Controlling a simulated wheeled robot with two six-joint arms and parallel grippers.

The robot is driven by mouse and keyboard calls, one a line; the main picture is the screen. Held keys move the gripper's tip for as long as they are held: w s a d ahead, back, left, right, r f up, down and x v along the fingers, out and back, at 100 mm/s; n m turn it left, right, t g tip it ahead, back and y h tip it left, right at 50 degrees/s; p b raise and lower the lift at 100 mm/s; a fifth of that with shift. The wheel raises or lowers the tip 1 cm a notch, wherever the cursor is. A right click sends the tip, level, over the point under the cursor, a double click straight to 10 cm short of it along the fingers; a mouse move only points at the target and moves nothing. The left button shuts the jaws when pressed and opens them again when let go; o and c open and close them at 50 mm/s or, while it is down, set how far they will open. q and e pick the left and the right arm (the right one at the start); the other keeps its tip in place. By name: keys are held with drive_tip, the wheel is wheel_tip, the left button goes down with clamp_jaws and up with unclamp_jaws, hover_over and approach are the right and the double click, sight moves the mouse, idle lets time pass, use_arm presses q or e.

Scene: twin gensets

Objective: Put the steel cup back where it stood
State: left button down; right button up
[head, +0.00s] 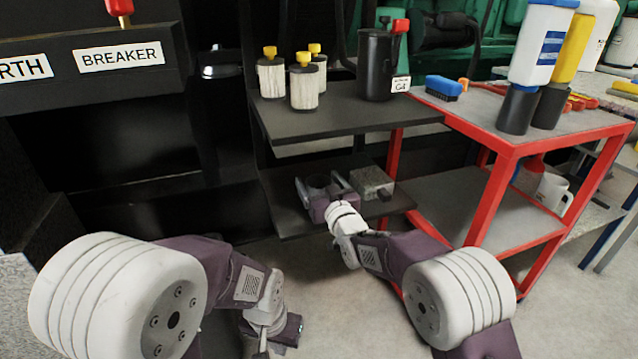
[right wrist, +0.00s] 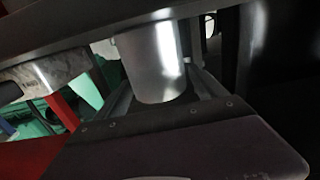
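The steel cup (right wrist: 148,65) is a plain shiny cylinder in the right wrist view, standing between the two fingers of my right gripper (right wrist: 160,92) and filling the gap between them. In the head view the cup (head: 318,182) looks dark and sits at the lower black shelf (head: 285,212), with my right gripper (head: 322,186) around it. Whether its base rests on the shelf is hard to tell. My left gripper (head: 286,331) hangs low over the floor, away from the shelves, its fingers mostly hidden.
A grey block-like box (head: 373,182) stands close right of the cup. The upper black shelf (head: 335,118) hangs above, carrying yellow-capped bottles (head: 304,82) and a black canister (head: 377,65).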

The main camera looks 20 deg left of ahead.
drive_tip(key=shift+r, duration=0.3)
drive_tip(key=shift+s+d+p, duration=0.2)
drive_tip(key=shift+s+p, duration=0.05)
drive_tip(key=shift+p, duration=0.1)
drive_tip(key=p+v, duration=0.1)
drive_tip(key=v, duration=0.4)
drive_tip(key=shift+r+p, duration=0.1)
drive_tip(key=shift+p, duration=0.3)
drive_tip(key=b+v, duration=0.3)
drive_tip(key=v, duration=0.3)
drive_tip(key=shift+s, duration=0.15)
drive_tip(key=shift+d+f, duration=0.15)
drive_tip(key=shift+f, duration=0.1)
